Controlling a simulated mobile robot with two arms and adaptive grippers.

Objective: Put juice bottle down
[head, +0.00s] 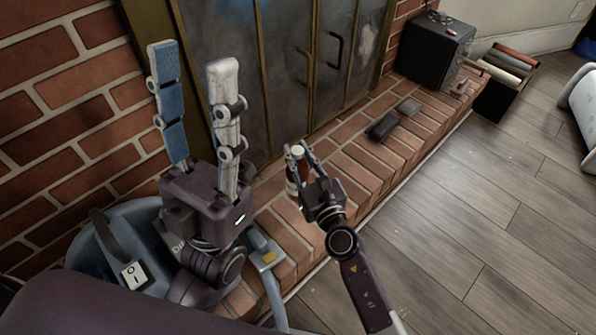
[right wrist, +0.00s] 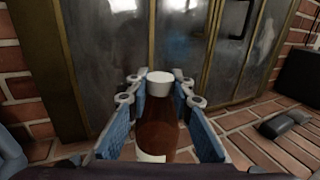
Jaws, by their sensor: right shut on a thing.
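The juice bottle (right wrist: 157,133) is brown with a white cap and a pale label. In the right wrist view it stands upright between the blue-padded fingers of my right gripper (right wrist: 158,100), which is shut on it. In the head view the bottle (head: 293,178) is mostly hidden by my right gripper (head: 302,158), over the brick hearth (head: 375,150). I cannot tell whether its base touches the bricks. My left gripper (head: 194,70) is raised, open and empty, fingers pointing up near the brick wall.
Dark glass fireplace doors (head: 290,70) stand behind the hearth. Small dark objects (head: 383,127) lie on the bricks to the right of the bottle. A black box (head: 433,50) stands at the hearth's far end. A blue-grey vacuum-like appliance (head: 140,265) is at lower left. Wooden floor (head: 490,220) is open at right.

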